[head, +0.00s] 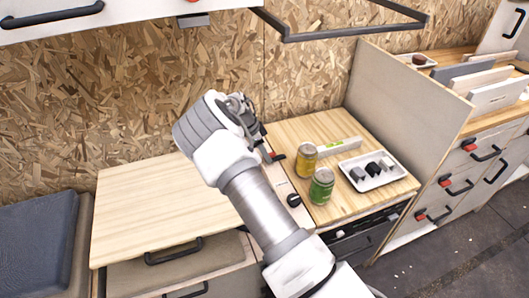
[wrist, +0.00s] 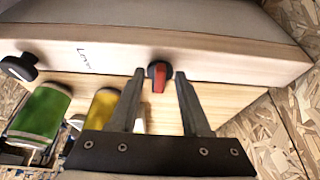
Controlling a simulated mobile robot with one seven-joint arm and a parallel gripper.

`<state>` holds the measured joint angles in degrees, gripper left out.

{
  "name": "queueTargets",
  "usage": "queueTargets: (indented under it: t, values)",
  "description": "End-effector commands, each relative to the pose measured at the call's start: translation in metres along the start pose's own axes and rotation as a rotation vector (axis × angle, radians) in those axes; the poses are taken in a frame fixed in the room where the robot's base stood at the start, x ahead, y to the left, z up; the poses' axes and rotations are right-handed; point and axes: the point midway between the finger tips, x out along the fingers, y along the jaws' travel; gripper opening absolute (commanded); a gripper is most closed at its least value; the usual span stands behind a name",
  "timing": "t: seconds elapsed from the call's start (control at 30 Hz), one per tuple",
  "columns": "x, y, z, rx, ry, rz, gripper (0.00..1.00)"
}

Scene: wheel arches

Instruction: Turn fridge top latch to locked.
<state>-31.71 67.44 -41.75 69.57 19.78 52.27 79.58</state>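The top latch is a small round black knob with a red bar (wrist: 158,77), set on the pale wooden edge strip of the fridge box (wrist: 215,62). In the wrist view its red bar lies roughly across the strip. In the head view a bit of red (head: 278,157) shows beside my gripper (head: 262,138); the arm hides much of the strip. In the wrist view my gripper (wrist: 158,74) is open, with one fingertip on each side of the latch. Nothing is held. I cannot tell whether the fingers touch it.
A black knob (head: 293,200) sits farther along the strip. A yellow can (head: 307,160), a green can (head: 321,187) and a white tray (head: 372,170) with small dark items stand on the wooden top beside the arm. A lower wooden counter (head: 150,210) at left is clear.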

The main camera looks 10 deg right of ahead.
Motion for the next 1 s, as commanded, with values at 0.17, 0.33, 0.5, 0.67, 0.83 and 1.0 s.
queueTargets:
  t: [0.17,0.33,0.5,0.67,0.83,1.0]
  values:
    - [-0.002,0.0,-0.001,0.0,0.001,-0.001,0.47]
    - [-0.02,-0.001,-0.001,-0.001,0.0,-0.003,0.47]
    - [-0.06,-0.001,-0.001,-0.001,0.0,-0.006,0.47]
    - [-0.1,-0.001,-0.001,-0.002,0.0,-0.005,0.47]
    - [-0.138,-0.001,-0.001,-0.001,0.0,-0.005,0.47]
    - [-0.163,-0.001,0.0,0.0,0.0,-0.002,0.47]
